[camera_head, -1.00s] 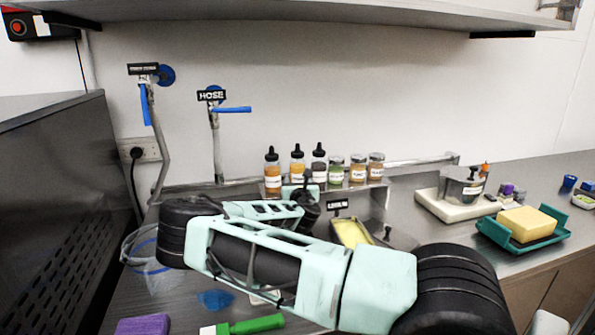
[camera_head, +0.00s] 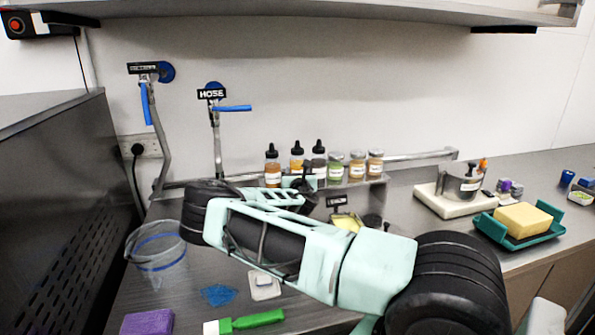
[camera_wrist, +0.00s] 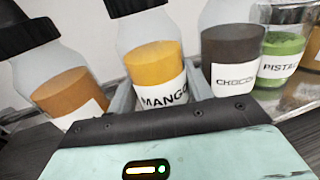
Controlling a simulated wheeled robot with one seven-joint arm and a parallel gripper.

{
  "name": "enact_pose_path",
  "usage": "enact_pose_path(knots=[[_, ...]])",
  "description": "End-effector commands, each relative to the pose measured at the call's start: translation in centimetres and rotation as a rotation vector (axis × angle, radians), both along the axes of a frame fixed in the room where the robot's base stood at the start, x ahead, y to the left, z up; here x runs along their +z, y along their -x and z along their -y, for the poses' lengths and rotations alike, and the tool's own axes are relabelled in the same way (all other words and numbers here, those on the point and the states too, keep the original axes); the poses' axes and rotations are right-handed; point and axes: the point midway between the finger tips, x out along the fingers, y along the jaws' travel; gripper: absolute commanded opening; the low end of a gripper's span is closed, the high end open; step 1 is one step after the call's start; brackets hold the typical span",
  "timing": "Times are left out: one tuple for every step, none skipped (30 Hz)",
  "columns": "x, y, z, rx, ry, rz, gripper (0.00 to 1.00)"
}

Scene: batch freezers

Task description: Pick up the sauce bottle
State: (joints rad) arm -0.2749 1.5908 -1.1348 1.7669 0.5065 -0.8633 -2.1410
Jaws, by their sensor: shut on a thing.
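The sauce bottles stand in a row on a small steel ledge against the back wall. The mango bottle (camera_head: 297,156), yellow with a black dropper cap, is second from the left. In the wrist view the mango bottle (camera_wrist: 155,75) is upright between the pale fingers of my gripper (camera_wrist: 158,100), which is shut on it. An orange-brown bottle (camera_wrist: 66,92) is just left and the chocolate bottle (camera_wrist: 232,55) just right, close to the fingers. In the head view my gripper (camera_head: 299,182) is partly hidden by my arm, as is the mango bottle's lower part.
Pistachio (camera_head: 336,168) and other jars stand right of the bottles. A clear bucket (camera_head: 158,262), purple sponge (camera_head: 147,323) and green-handled brush (camera_head: 252,320) lie on the left counter. A white board (camera_head: 440,203) and teal tray (camera_head: 508,238) are at right. A shelf (camera_head: 300,12) overhangs.

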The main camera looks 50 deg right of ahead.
Motion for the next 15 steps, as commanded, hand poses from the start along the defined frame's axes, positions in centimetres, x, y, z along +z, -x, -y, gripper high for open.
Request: enact_pose_path(knots=[[0.1,0.0,0.0,0.0,0.001,0.001,0.28],[0.2,0.0,0.0,0.0,0.001,0.002,0.28],[0.2,0.0,0.0,0.0,0.001,0.002,0.28],[0.3,0.0,0.0,0.0,0.001,0.002,0.28],[0.5,0.0,0.0,0.0,0.001,0.003,0.28],[0.7,0.0,0.0,0.0,0.001,0.003,0.28],[1.0,0.0,0.0,0.0,0.002,0.004,0.28],[1.2,-0.1,0.0,0.0,0.002,0.004,0.28],[1.6,-0.1,0.0,0.001,0.003,0.003,0.28],[2.0,-0.1,0.0,0.001,0.003,0.004,0.28],[2.4,-0.1,0.0,0.001,0.002,0.005,0.28],[3.0,0.0,-0.1,0.0,0.002,0.005,0.28],[3.6,0.0,0.0,0.0,0.002,0.006,0.28],[4.1,-0.1,-0.1,0.001,0.002,0.005,0.28],[4.8,-0.1,-0.1,0.001,0.002,0.005,0.28]])
